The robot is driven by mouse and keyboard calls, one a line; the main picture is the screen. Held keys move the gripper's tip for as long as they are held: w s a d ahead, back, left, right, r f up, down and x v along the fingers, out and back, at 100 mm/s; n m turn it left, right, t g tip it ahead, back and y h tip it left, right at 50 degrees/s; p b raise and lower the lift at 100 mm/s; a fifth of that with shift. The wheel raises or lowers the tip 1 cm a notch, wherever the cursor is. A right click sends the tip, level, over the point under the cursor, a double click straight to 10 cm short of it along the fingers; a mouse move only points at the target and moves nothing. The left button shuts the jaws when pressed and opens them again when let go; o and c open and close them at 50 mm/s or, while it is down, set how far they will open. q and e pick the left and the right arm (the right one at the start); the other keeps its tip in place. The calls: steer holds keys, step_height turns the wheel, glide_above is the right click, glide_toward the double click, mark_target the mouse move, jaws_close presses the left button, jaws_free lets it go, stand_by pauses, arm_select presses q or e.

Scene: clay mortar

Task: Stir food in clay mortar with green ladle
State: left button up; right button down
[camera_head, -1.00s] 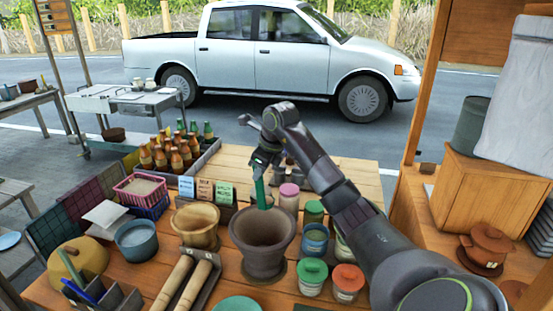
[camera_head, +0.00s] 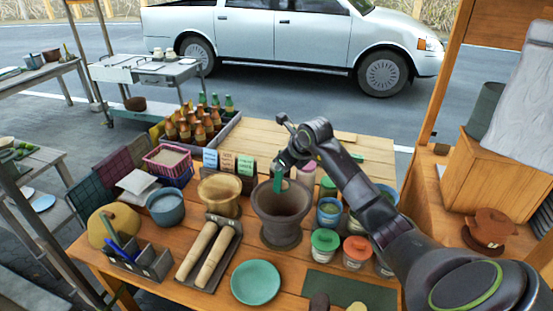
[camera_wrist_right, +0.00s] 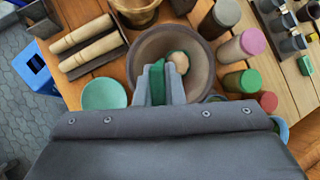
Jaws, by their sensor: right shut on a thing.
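The brown clay mortar (camera_head: 282,230) stands upright on the wooden table; its bowl also shows in the right wrist view (camera_wrist_right: 139,66). My right gripper (camera_head: 284,164) is above the mortar, shut on the green ladle (camera_head: 278,184). The ladle points down into the mortar's mouth, and its lower end is hidden in the head view. In the right wrist view the green ladle (camera_wrist_right: 157,84) shows at the fingertips (camera_wrist_right: 165,92). A round beige piece, seemingly food (camera_wrist_right: 180,62), lies inside the bowl. My left gripper is not in view.
A wooden mortar (camera_head: 220,194) and two pestles in a tray (camera_head: 182,279) stand left of the clay mortar. A green plate (camera_head: 256,283) lies in front. Lidded jars (camera_head: 325,241) crowd its right side. Bare table (camera_head: 365,152) shows behind.

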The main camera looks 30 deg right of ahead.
steer(key=s+d+f+m+t+y+b, duration=0.1)
steer(key=s+d+f+t+y+b, duration=0.2)
steer(key=s+f+t+b, duration=0.6)
steer(key=s+t+b, duration=0.1)
steer(key=b, duration=0.4)
steer(key=shift+d+f, duration=0.2)
stand_by(0.7)
